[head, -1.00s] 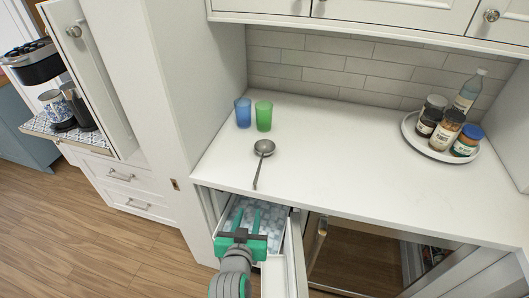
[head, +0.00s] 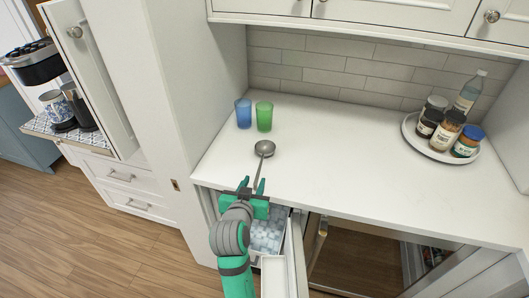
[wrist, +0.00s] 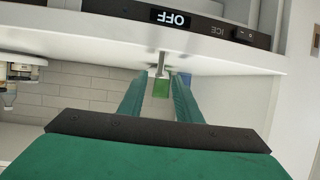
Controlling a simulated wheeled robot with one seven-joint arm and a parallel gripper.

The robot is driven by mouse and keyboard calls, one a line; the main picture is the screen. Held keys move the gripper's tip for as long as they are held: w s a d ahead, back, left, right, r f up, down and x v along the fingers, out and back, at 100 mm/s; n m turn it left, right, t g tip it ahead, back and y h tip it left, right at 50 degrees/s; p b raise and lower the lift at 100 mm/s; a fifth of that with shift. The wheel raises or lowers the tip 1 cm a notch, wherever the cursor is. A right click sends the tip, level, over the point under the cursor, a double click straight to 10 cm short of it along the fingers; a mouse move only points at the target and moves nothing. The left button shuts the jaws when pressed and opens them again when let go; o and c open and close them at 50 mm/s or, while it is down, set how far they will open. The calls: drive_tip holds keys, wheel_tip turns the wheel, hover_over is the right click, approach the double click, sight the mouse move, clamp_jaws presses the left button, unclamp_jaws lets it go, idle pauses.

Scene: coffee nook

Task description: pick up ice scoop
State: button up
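The ice scoop (head: 264,148) is a grey metal ladle lying on the white counter (head: 345,165). Its bowl is toward the back and its handle points to the front edge. My gripper (head: 252,184) is open at the counter's front edge, close to the handle's end. In the wrist view, which looks upside down, the handle end (wrist: 160,64) shows between and beyond the two green fingers (wrist: 158,92). I see no contact. The handle's lower end is partly hidden by my gripper in the head view.
A blue cup (head: 243,113) and a green cup (head: 264,116) stand behind the scoop. A round tray (head: 411,133) of jars and a bottle is at the right. Below the counter, the open ice bin (head: 268,236) and an ice machine panel (wrist: 215,28) are near my arm.

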sight(257, 176)
drive_tip(key=shift+x, duration=2.35)
drive_tip(key=shift+r, duration=0.15)
clamp_jaws()
drive_tip(key=shift+r, duration=0.1)
